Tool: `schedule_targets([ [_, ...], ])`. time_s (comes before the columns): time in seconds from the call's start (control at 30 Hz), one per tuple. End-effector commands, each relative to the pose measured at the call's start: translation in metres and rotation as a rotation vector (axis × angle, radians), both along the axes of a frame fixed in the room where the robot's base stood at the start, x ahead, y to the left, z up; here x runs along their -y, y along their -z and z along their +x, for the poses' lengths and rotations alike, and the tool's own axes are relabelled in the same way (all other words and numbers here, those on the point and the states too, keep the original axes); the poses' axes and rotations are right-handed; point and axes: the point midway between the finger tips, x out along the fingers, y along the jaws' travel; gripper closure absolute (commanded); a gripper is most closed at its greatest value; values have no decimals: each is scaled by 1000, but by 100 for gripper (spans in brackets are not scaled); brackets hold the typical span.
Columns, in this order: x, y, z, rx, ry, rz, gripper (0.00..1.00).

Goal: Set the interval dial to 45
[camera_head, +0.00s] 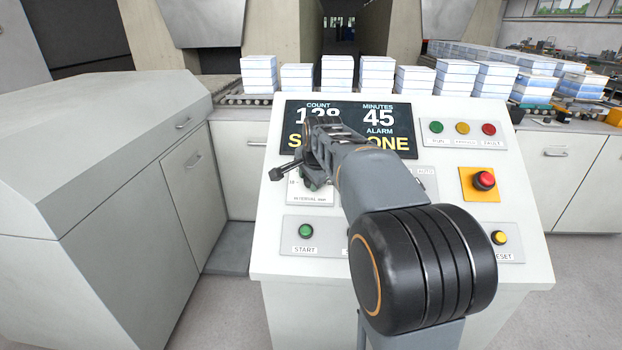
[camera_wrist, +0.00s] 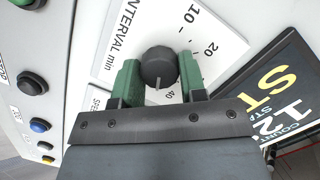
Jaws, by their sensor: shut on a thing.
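The interval dial (camera_wrist: 157,64) is a dark round knob with a pale pointer line, on a white plate marked "INTERVAL min" (camera_wrist: 121,38). The numbers 10, 20 and 40 show around it; the pointer line points down in the wrist view, close to the 40. My gripper (camera_wrist: 158,70) has its green fingers on both sides of the knob and is shut on it. In the head view my gripper (camera_head: 312,172) is at the dial's plate (camera_head: 308,197), and the knob is hidden. The display (camera_head: 350,127) reads "MINUTES 45" and "COUNT 128"; its lower line is partly covered.
The sloped console also bears a green START button (camera_head: 305,231), a yellow reset button (camera_head: 499,238), a red button (camera_head: 484,180) on a yellow plate and three lamps (camera_head: 462,128). White-blue stacks (camera_head: 376,75) stand behind. A cabinet (camera_head: 100,150) is at left.

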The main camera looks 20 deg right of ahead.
Motion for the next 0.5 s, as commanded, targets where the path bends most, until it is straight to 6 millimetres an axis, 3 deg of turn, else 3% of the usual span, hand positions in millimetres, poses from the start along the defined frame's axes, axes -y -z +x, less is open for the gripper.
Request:
schedule_targets([
  [0.27, -1, -1, 1, 4, -2, 0, 85],
  [0.3, -1, -1, 1, 4, -2, 0, 59],
  [0.5, 0, -1, 0, 2, 0, 0, 40],
])
